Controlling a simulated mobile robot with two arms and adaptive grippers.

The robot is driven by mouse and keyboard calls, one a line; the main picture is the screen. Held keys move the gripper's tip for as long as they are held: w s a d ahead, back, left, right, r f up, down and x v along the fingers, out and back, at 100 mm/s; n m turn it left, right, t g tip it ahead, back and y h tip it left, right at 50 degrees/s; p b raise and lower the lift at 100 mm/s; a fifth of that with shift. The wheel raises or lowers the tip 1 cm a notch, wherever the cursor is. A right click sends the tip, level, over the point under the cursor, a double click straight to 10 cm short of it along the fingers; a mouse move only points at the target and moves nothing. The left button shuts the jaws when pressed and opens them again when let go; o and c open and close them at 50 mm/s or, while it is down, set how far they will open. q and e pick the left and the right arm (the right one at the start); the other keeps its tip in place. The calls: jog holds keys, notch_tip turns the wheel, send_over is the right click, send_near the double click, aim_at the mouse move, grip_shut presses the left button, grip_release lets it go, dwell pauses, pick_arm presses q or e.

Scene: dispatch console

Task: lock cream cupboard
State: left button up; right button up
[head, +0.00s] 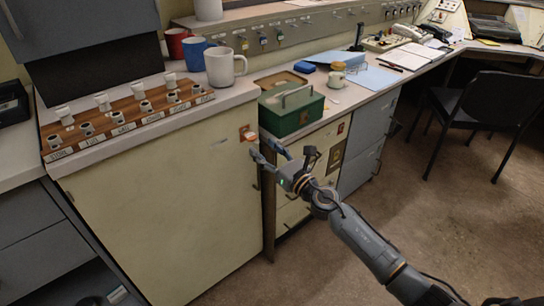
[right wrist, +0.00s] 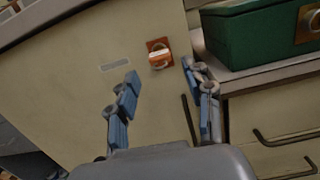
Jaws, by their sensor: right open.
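The cream cupboard (head: 160,210) stands at the left centre with its door shut flush. An orange lock knob (head: 247,133) with a pale bar sits at the door's upper right corner. In the right wrist view the knob (right wrist: 159,54) shows its bar lying nearly level. A dark upright handle (right wrist: 188,120) is below it. My right gripper (head: 264,150) is open in front of the door's right edge, just below the knob. In the right wrist view its blue fingers (right wrist: 160,76) are spread to either side of the knob, with nothing between them. My left gripper is out of view.
A green box (head: 291,108) stands on the counter just right of the cupboard, above drawers (head: 298,190) with protruding handles. A wooden rack (head: 125,120) with labelled pieces and several mugs (head: 225,67) stand on the cupboard top. A black chair (head: 485,105) is at right; the floor in front is clear.

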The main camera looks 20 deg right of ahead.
aim_at(254, 138)
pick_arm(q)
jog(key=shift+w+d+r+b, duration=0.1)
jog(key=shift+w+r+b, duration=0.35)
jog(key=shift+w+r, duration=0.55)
pick_arm(e)
jog(key=shift+x, duration=2.9)
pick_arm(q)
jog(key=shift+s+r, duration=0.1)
pick_arm(e)
grip_shut()
